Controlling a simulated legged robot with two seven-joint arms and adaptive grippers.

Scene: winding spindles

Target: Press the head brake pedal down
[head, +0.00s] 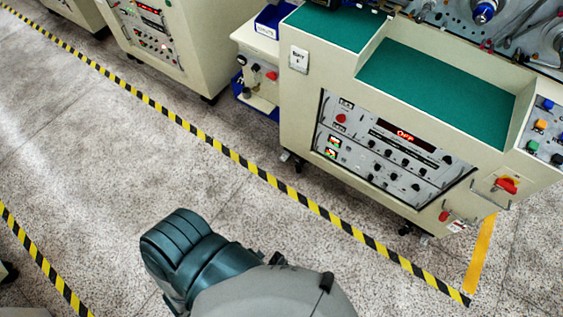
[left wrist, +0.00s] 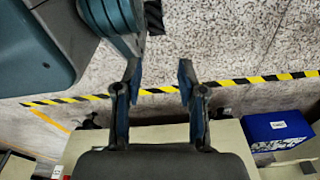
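I cannot make out a head brake pedal in either view. The winding machine (head: 300,115) stands at the right of the head view, a cream cabinet with green top panels and a dark foot region beneath. My left gripper (left wrist: 157,80) shows in the left wrist view with its two fingers apart and nothing between them. Speckled floor and a striped tape line show beyond the fingers. Neither gripper shows in the head view; a teal and grey link of mine is at its bottom. My right gripper is not in view.
A control panel (head: 390,150) with a red display faces the aisle, and a red switch (head: 507,185) sits right of it. Yellow-black floor tape (head: 240,160) runs along the machines. The speckled floor (head: 90,150) at left is clear. A blue bin (left wrist: 278,132) shows in the wrist view.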

